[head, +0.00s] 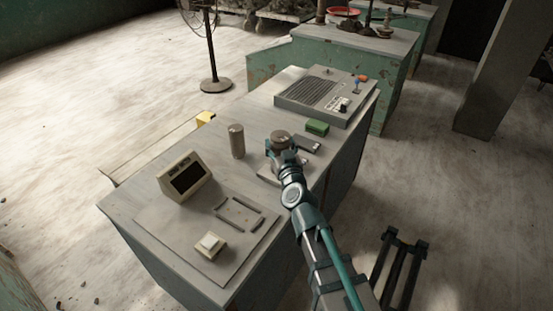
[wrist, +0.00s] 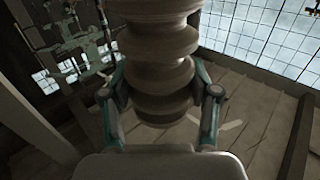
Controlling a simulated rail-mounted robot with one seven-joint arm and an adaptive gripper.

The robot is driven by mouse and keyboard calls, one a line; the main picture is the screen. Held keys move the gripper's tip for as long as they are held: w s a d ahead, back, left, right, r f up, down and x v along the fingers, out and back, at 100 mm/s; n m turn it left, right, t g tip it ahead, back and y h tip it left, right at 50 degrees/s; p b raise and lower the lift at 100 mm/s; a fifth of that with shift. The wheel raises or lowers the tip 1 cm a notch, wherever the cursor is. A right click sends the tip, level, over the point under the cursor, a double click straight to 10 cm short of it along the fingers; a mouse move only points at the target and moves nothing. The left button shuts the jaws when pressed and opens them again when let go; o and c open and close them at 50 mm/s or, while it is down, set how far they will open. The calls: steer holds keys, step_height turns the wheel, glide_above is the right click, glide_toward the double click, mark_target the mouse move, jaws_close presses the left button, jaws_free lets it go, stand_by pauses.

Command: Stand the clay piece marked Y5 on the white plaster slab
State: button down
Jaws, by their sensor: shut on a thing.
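My gripper (head: 284,154) is shut on a round, ridged grey-brown clay piece (head: 280,136) over the right part of the near bench. In the wrist view the same clay piece (wrist: 158,45) looks like stacked discs, with my gripper's fingers (wrist: 160,98) on either side of it. No Y5 mark can be read on it. A pale flat slab (head: 265,176), likely the plaster slab, shows partly beneath my gripper, which hides much of it. I cannot tell whether the piece touches the slab.
On the bench (head: 150,205) stand a grey-brown cylinder (head: 237,141), a beige box with a dark screen (head: 186,177), a green block (head: 317,128), a dark flat item (head: 306,145) and a grey console (head: 325,95). A small pale block (head: 210,243) sits on a grey board (head: 175,232) at the front.

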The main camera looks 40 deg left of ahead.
steer(key=w+a+f+b, duration=0.5)
steer(key=a+f+b, duration=0.1)
steer(key=f+b, duration=0.4)
steer(key=shift+w+a+f, duration=0.25)
steer(key=shift+w+f, duration=0.05)
steer(key=shift+w, duration=0.1)
steer(key=shift+f+b, duration=0.2)
steer(key=shift+b, duration=0.15)
steer(key=shift+c, duration=1.3)
jaws_free()
steer(key=shift+r, duration=0.1)
